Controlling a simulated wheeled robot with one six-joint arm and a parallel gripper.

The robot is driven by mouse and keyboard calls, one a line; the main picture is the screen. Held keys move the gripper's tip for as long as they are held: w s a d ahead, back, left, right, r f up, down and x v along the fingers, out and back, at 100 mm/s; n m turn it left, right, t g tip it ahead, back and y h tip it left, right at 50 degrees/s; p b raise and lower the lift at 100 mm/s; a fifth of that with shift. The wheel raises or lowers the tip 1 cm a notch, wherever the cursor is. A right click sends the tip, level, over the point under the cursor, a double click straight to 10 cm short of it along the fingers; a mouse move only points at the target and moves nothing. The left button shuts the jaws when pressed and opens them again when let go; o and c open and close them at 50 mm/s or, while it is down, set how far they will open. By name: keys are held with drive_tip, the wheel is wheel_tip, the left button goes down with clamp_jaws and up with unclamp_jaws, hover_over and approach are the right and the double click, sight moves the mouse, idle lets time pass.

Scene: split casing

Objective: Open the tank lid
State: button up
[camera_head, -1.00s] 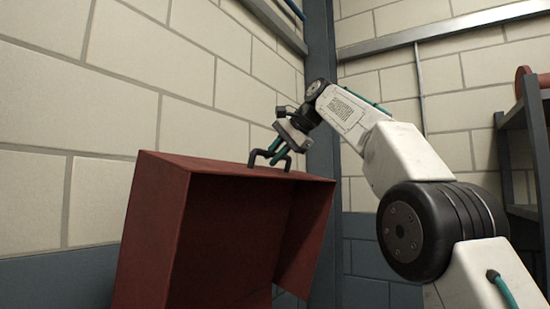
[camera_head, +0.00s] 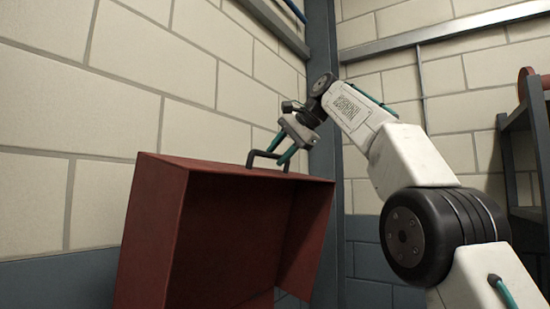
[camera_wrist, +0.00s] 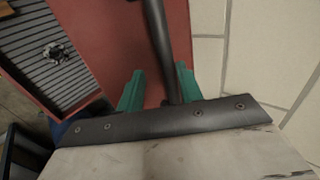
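The red tank lid (camera_head: 155,230) stands swung up, its hollow underside facing the camera in the head view. Its outer face (camera_wrist: 100,35) shows in the wrist view. A dark handle (camera_head: 256,153) sits on the lid's top edge; its bar (camera_wrist: 158,35) runs between my fingers in the wrist view. My gripper (camera_head: 279,149) is at the handle, with its teal fingers apart. Whether a fingertip touches the handle cannot be told.
A ribbed grey surface with a dark round fitting (camera_wrist: 55,52) shows inside a red edge at left in the wrist view. A pale block wall (camera_head: 150,80) stands close behind the lid. A dark post (camera_head: 322,180) and a shelf (camera_head: 530,135) stand to the right.

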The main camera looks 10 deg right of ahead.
drive_tip(key=shift+v, duration=1.15)
drive_tip(key=shift+s+d+r, duration=0.25)
drive_tip(key=shift+s+d, duration=0.25)
drive_tip(key=shift+s, duration=0.05)
drive_tip(key=s+d, duration=0.7)
drive_tip(key=shift+s+d, duration=0.3)
drive_tip(key=shift+f, duration=0.15)
